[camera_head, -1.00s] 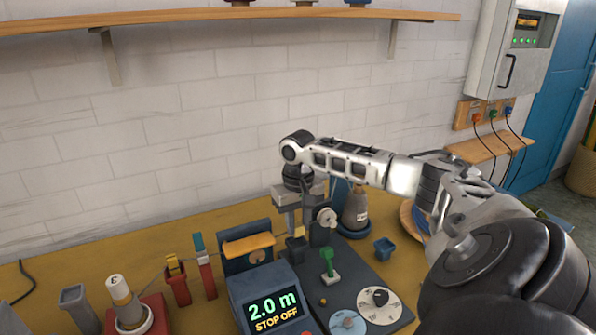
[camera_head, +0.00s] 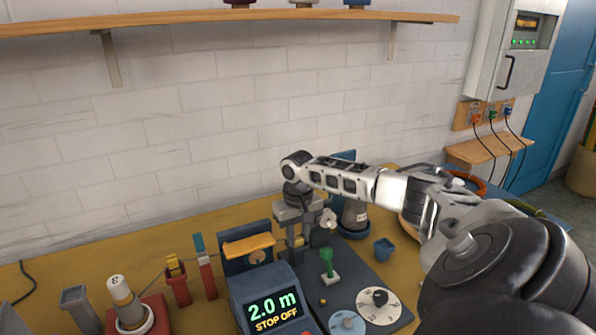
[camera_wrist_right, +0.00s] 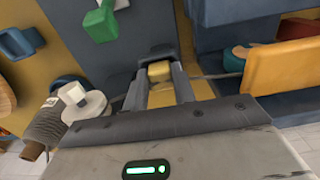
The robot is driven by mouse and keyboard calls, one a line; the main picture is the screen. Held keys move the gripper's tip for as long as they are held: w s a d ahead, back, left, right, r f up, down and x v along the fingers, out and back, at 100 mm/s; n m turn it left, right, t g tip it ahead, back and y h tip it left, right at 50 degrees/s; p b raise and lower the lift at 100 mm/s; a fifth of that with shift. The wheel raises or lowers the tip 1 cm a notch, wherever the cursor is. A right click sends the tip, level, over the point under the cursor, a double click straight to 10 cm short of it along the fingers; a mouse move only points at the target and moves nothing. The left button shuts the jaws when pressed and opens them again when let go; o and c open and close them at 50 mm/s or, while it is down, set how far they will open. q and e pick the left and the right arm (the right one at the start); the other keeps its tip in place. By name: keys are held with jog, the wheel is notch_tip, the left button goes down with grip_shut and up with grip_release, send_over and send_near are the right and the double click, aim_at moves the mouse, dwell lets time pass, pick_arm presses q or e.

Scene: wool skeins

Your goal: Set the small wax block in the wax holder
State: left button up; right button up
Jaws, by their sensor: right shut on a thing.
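My right gripper (camera_head: 296,242) is low over the back left of the dark machine plate, pointing down. In the right wrist view, its two fingers (camera_wrist_right: 160,84) are shut on the small yellow wax block (camera_wrist_right: 160,72). A small dark socket (camera_wrist_right: 154,50), which looks like the wax holder, is right at the block's far side. I cannot tell whether the block is inside it or just above it. In the head view the fingers hide the block and most of the holder. My left gripper is not in view.
A display box (camera_head: 264,298) stands in front, with an orange-topped part (camera_head: 249,245) left of the gripper. A green post (camera_head: 327,262), dials (camera_head: 379,305) and a blue cup (camera_head: 384,249) are to the right. A yarn cone (camera_head: 355,215) stands behind right.

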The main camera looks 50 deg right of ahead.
aim_at(298, 238)
jog(key=shift+s+a+f, duration=0.1)
jog(key=shift+s+f, duration=0.05)
jog(key=shift+f, duration=0.3)
jog(key=o, duration=1)
jog(key=shift+s+a+f, duration=0.1)
jog(key=shift+f, duration=0.05)
jog(key=shift+o, duration=0.2)
jog(key=shift+r, duration=0.35)
notch_tip(298, 238, up, 13)
jog(key=shift+w+d, duration=0.2)
jog(key=shift+w, duration=0.05)
jog(key=shift+f, duration=0.1)
